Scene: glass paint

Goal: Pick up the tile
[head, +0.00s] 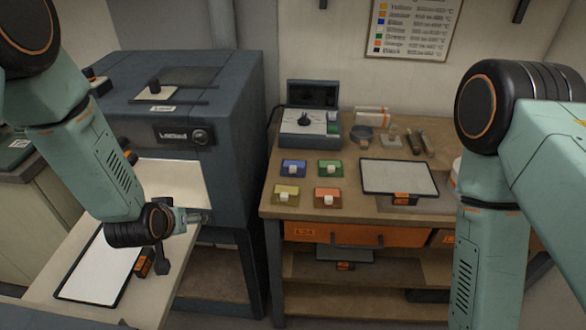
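A flat white tile-like panel with a dark rim (102,268) lies on the pale surface at the lower left, with a small orange-marked block at its right edge. A similar dark-rimmed white panel (400,176) lies on the wooden workbench, with an orange tag at its front edge. I cannot tell which of the two is the tile. My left gripper (182,238) is above the pale surface, to the right of the left panel, in front of the kiln-like machine. Its fingers are small and partly hidden by the wrist; I see nothing held. My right gripper is out of view below the frame.
The dark kiln-like machine (190,90) stands behind my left arm, with a bright opening. An orange drawer (330,235) is below.

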